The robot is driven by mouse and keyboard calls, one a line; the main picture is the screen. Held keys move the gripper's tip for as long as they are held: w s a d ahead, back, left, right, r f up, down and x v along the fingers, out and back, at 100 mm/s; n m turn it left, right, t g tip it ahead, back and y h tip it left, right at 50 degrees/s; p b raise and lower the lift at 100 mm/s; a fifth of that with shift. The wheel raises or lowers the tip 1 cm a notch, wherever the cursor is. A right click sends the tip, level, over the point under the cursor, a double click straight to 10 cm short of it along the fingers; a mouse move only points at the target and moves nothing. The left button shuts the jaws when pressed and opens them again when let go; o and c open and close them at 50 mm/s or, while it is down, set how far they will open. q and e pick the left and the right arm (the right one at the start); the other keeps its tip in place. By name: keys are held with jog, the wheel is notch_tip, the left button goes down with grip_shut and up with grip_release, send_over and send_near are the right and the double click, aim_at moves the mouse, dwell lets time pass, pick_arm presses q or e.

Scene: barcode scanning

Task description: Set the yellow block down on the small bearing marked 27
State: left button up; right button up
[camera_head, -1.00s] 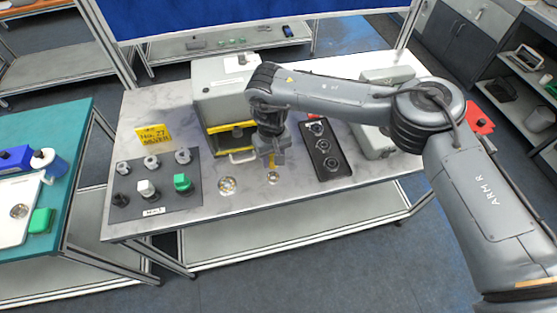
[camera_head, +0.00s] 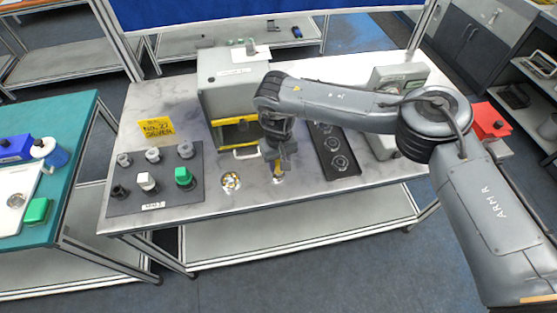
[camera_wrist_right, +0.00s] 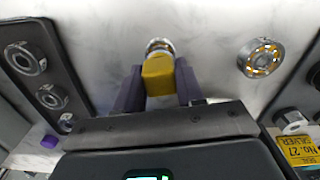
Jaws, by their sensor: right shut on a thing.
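The yellow block (camera_wrist_right: 158,76) is held between the two purple fingers of my right gripper (camera_wrist_right: 160,92) in the right wrist view. In the head view my right gripper (camera_head: 277,164) points down over the bench and mostly hides the block. The small bearing (camera_wrist_right: 159,46) shows just beyond the block's end, partly covered by it. In the head view the small bearing (camera_head: 279,180) lies right under the fingertips. Whether the block touches it I cannot tell. No 27 is legible on it. My left gripper is not in view.
A larger bearing (camera_head: 230,181) lies to the left on the bench (camera_head: 240,203). A dark board (camera_head: 201,202) with several fittings and a yellow sign (camera_head: 157,127) are further left. A black tray (camera_head: 326,163) of rings is on the right. A grey machine (camera_head: 225,85) stands behind.

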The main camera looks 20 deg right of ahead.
dwell(0.6)
jog(key=shift+f, duration=0.35)
dwell(0.4)
jog(key=shift+f+p, duration=0.35)
jog(key=shift+f, duration=0.1)
jog(key=shift+f, duration=0.3)
dwell(0.5)
jog(key=o, duration=1.3)
jog(key=shift+c, duration=0.2)
jog(key=o, duration=0.3)
